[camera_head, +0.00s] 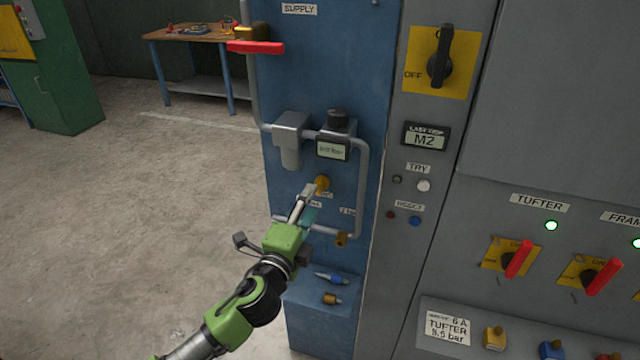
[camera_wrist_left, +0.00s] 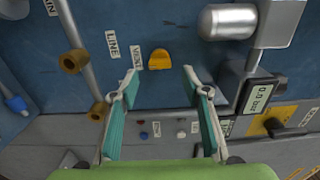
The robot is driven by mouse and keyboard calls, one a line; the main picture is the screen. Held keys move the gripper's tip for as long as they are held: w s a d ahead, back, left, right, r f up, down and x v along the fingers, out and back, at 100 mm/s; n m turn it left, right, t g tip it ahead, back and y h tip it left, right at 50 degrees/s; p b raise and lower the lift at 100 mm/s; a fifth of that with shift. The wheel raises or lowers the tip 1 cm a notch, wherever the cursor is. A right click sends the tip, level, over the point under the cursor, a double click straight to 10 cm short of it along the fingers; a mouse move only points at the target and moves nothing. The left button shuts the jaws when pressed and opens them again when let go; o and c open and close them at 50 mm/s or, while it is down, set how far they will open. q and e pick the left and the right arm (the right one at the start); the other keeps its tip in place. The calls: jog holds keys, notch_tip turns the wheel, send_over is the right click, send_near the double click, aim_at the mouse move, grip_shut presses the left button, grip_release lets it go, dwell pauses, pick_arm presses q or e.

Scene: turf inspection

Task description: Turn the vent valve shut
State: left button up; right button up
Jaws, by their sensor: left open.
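The vent valve is a small yellow knob (camera_head: 322,184) on the blue supply panel (camera_head: 330,80), below the pressure display. In the left wrist view the yellow knob (camera_wrist_left: 159,59) lies ahead, close to the middle of the gap between the fingers, beside the label strips. My left gripper (camera_head: 308,192) reaches up to it from the lower left. In the wrist view its jaws (camera_wrist_left: 160,73) are spread open and empty, and the fingers show no clear contact with the knob. The head view partly hides the labels under the knob. My right gripper does not show.
A grey pipe (camera_head: 362,185) loops around the knob, with a brass fitting (camera_head: 341,239) at its lower right. The display (camera_wrist_left: 259,96) reads 0.0 bar. A red lever (camera_head: 256,47) sticks out above. A small ledge below holds a blue fitting (camera_head: 331,279) and a brass one (camera_head: 332,298).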

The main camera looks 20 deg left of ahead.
aim_at(318, 191)
pick_arm(q)
jog(key=w+p, duration=0.1)
jog(key=w, duration=0.6)
jog(key=shift+w+d, duration=0.1)
jog(key=shift+d, duration=0.05)
jog(key=c, duration=1.1)
